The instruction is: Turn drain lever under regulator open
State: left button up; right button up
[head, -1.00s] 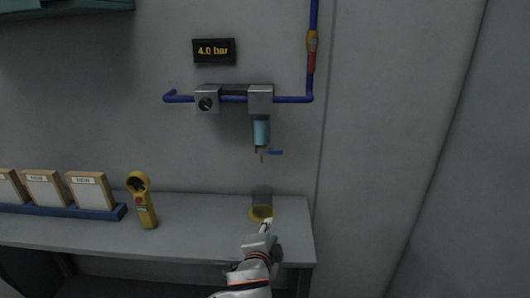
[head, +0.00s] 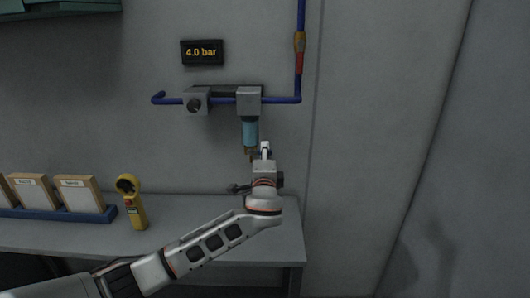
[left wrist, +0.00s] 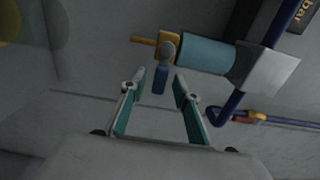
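The regulator's blue-grey bowl (head: 250,132) hangs below a grey block on the wall pipe. Its brass drain fitting (left wrist: 145,41) and small blue drain lever (left wrist: 160,80) show in the left wrist view. In the head view my gripper hides the lever. My left gripper (head: 265,148) is raised just below the bowl; it also shows in the left wrist view (left wrist: 160,86). Its two fingers are open, with the lever's end appearing between the tips and a gap on each side. I cannot tell the depth exactly. My right gripper is out of view.
A blue pipe (head: 299,75) with a yellow-and-red valve runs up the wall beside a display reading 4.0 bar (head: 202,52). The wall right of the pipe is clear.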

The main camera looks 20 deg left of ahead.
pick_arm(q)
jog(key=shift+x, duration=0.85)
jog(key=shift+c, duration=0.5)
grip_shut()
